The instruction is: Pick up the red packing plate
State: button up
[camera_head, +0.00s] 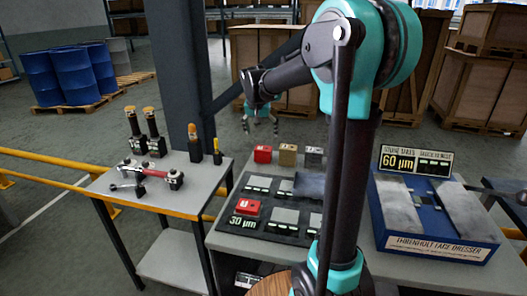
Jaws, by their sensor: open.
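Two red pieces show on the work table. A red block (263,154) with a pale mark stands upright at the back, left of a tan block (287,154) and a grey block (313,157). A flat red plate (247,207) with a pale mark lies at the front left of a dark tray (262,228) labelled "30 µm". I cannot tell for certain which is the packing plate. My gripper (260,127) is open, fingers down and empty. In the picture it appears just above the upright red block, apart from it; its depth is unclear.
Grey plates (285,215) lie on the tray. A blue face dresser (430,215) with a "60 µm" sign stands at right. A side table (160,190) holds fittings. A dark pillar (182,80) rises behind. My arm hides part of the table.

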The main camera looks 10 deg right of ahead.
aim_at(263, 148)
jog(key=x, duration=0.9)
jog(key=shift+a+f, duration=0.1)
jog(key=shift+c, duration=0.4)
jog(key=c, duration=1.5)
jog(key=shift+c, duration=0.2)
notch_tip(263, 148, up, 20)
jog(key=shift+s, duration=0.1)
